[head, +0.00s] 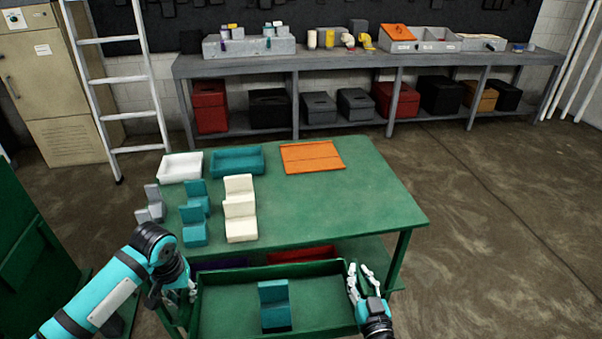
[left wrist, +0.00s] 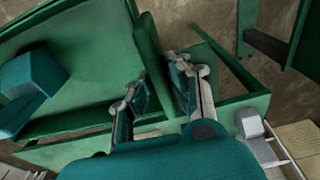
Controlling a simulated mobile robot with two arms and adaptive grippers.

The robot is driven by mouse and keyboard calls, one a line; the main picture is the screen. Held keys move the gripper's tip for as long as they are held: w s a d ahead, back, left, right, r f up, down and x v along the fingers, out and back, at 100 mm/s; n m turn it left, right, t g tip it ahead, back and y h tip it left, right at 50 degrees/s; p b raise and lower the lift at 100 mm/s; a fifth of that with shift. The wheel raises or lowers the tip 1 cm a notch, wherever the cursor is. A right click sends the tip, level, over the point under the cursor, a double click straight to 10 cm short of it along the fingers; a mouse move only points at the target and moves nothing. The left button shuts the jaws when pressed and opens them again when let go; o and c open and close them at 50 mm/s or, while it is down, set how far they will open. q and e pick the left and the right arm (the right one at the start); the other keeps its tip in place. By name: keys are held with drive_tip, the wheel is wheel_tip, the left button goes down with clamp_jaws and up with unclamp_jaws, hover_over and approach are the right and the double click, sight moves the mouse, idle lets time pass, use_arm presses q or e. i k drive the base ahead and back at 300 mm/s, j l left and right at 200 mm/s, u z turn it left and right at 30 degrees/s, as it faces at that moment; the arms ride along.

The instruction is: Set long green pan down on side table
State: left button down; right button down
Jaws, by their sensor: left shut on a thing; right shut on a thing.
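The long green pan (head: 225,312) is a shallow rectangular tray in front of me, with a teal stepped block (head: 274,307) inside. My left gripper (head: 193,290) is shut on its left end wall, and my right gripper (head: 354,283) is shut on its right end. In the left wrist view, the left fingers (left wrist: 158,88) straddle the wall of the pan (left wrist: 98,90), and the block (left wrist: 32,88) shows inside. The green table (head: 350,215) stands just beyond the pan. The pan hides part of the table's near side; its height relative to the tabletop is hard to tell.
The tabletop holds a white tray (head: 180,167), a teal tray (head: 237,160), an orange panel (head: 312,157), and grey, teal and cream (head: 240,208) stepped blocks at left. Its right and front-middle are clear. Red (head: 300,254) and purple items sit below. A ladder (head: 120,80) stands behind left.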

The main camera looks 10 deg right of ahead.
sight(345, 209)
drive_tip(key=i+l, duration=0.3)
drive_tip(key=l, duration=0.15)
drive_tip(key=i+l, duration=0.3)
drive_tip(key=l, duration=0.15)
drive_tip(key=i+l, duration=0.3)
drive_tip(key=l, duration=0.15)
drive_tip(key=i+l+u, duration=0.1)
drive_tip(key=i+l, duration=0.1)
drive_tip(key=i, duration=0.1)
